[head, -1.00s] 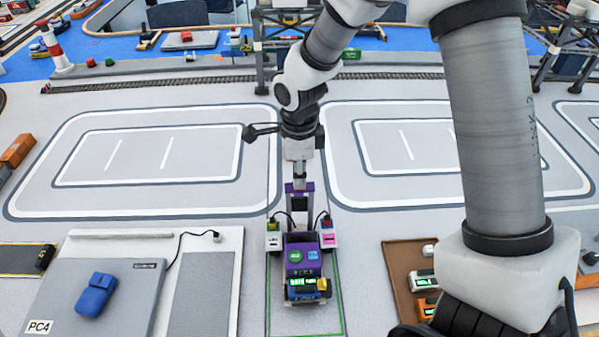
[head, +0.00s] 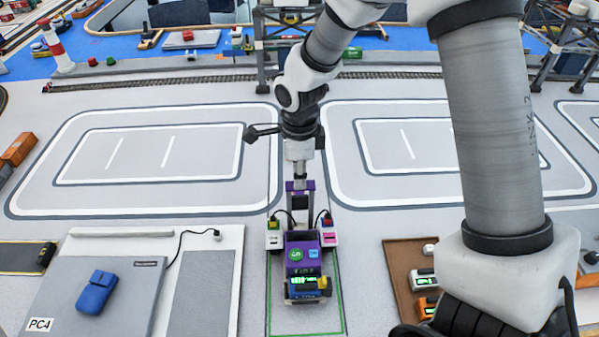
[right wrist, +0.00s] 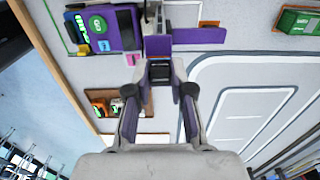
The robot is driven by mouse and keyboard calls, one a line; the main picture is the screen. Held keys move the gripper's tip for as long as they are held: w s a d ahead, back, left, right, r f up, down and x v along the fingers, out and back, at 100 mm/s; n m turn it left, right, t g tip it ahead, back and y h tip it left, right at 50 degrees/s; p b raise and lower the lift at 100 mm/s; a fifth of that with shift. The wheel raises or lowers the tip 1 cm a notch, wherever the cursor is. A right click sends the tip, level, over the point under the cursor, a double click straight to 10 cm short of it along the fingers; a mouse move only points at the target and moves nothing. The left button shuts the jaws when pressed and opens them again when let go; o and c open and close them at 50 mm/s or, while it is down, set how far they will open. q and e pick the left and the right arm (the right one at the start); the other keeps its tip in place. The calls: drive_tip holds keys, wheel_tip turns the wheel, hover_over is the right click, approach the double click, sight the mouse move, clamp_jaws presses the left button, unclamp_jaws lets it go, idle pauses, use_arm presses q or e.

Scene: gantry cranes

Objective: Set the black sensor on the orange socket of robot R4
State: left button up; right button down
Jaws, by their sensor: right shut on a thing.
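My right gripper (right wrist: 160,82) is shut on a small dark block, the black sensor (right wrist: 160,70), which shows between its fingertips in the right wrist view. In the head view the right gripper (head: 299,172) points down above a purple upright part (head: 300,188). This part stands behind a purple machine (head: 301,254) with green and blue labels and a lit display. In the right wrist view the purple part (right wrist: 158,46) lies just beyond the sensor; I cannot tell whether they touch. The orange socket cannot be made out clearly. My left gripper is not in view.
White modules with a red top (head: 274,236) and a pink label (head: 329,238) flank the purple machine. A grey board (head: 205,290) is at the left, a brown tray (head: 397,262) at the right. Gantry legs (head: 262,60) stand behind. The marked floor (head: 140,155) is clear.

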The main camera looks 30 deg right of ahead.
drive_tip(key=c, duration=0.9)
unclamp_jaws()
drive_tip(key=shift+c, duration=0.2)
wheel_tip(320, 180, up, 12)
